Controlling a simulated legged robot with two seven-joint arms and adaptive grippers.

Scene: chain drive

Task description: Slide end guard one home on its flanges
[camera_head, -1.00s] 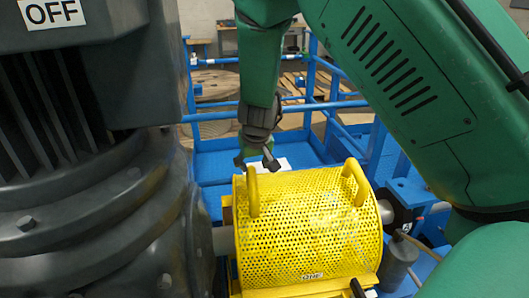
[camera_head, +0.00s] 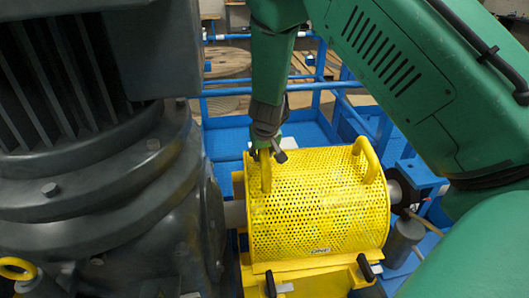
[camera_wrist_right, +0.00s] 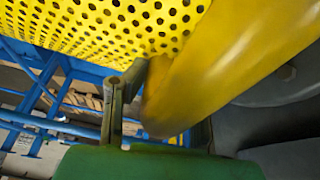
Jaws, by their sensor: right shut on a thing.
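End guard one (camera_head: 315,205) is a yellow perforated half-round cover with two tube handles and a label reading ONE (camera_head: 320,250). It sits over the shaft, and its front lower edge lies at a yellow flange (camera_head: 310,272). I cannot tell whether it is fully seated; its rear edge is hidden. My right gripper (camera_head: 267,155) is shut on the guard's left handle (camera_head: 266,177), near the top. In the right wrist view the handle (camera_wrist_right: 210,60) passes between the fingers (camera_wrist_right: 165,105), with the perforated sheet (camera_wrist_right: 90,25) beyond. My left gripper is not in view.
A large dark motor housing (camera_head: 100,190) stands close on the left. Two black latch handles (camera_head: 365,268) are at the guard's front edge. A grey cylinder (camera_head: 402,242) stands to its right. Blue railings (camera_head: 300,85) and blue floor lie behind. My right arm spans the upper right.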

